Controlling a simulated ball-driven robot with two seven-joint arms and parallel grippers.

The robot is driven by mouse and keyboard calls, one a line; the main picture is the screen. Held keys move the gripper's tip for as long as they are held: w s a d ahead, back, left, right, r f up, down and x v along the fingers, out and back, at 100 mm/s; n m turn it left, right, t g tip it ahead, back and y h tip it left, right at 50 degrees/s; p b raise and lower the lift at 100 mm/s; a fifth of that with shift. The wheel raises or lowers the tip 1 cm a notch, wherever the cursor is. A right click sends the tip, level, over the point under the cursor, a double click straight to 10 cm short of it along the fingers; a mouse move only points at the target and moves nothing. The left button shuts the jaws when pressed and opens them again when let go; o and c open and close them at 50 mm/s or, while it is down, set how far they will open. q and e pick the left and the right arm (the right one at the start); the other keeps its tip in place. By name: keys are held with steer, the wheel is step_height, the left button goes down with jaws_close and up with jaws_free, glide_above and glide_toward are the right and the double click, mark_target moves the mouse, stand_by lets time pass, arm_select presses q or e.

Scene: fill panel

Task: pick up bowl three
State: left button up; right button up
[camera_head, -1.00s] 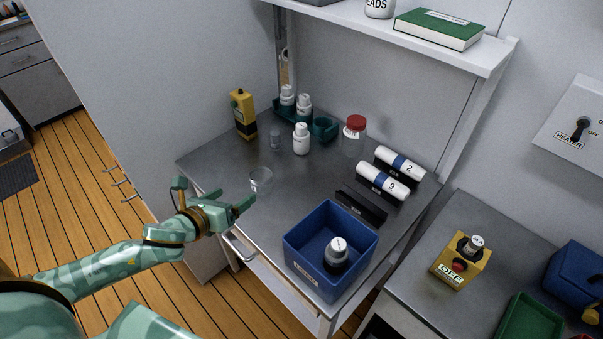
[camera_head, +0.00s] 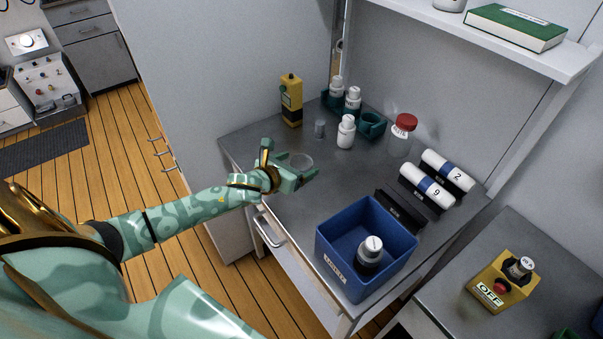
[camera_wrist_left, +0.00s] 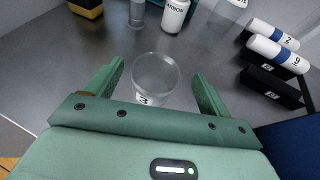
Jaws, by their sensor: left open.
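Bowl three is a small clear glass bowl (camera_head: 301,160) on the grey metal bench, near its left front edge. In the left wrist view the bowl (camera_wrist_left: 157,73) shows the number 3 on its side and lies between and slightly beyond my open fingers. My left gripper (camera_head: 292,172) is open at the bowl, with its fingers on either side; it also shows in the left wrist view (camera_wrist_left: 158,88). I cannot tell whether a finger touches the glass. The gripper partly hides the bowl in the head view. My right gripper is not in view.
A blue bin (camera_head: 345,270) holding a dark, white-topped bottle stands to the right. White bottles (camera_head: 346,132), a yellow device (camera_head: 291,101), a red-lidded jar (camera_head: 403,136) and rolls marked 2 and 9 (camera_head: 427,186) stand behind. Bench between bowl and bin is clear.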

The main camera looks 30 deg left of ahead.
mark_target(307, 160)
arm_select(q)
steer(key=w+f, duration=0.2)
steer(key=shift+w+a+b, duration=0.1)
steer(key=shift+w+b, duration=0.2)
steer(key=shift+b, duration=0.1)
steer(key=shift+w, duration=0.45)
steer(key=shift+s, duration=0.1)
steer(key=shift+c, duration=0.7)
steer(key=c, duration=1)
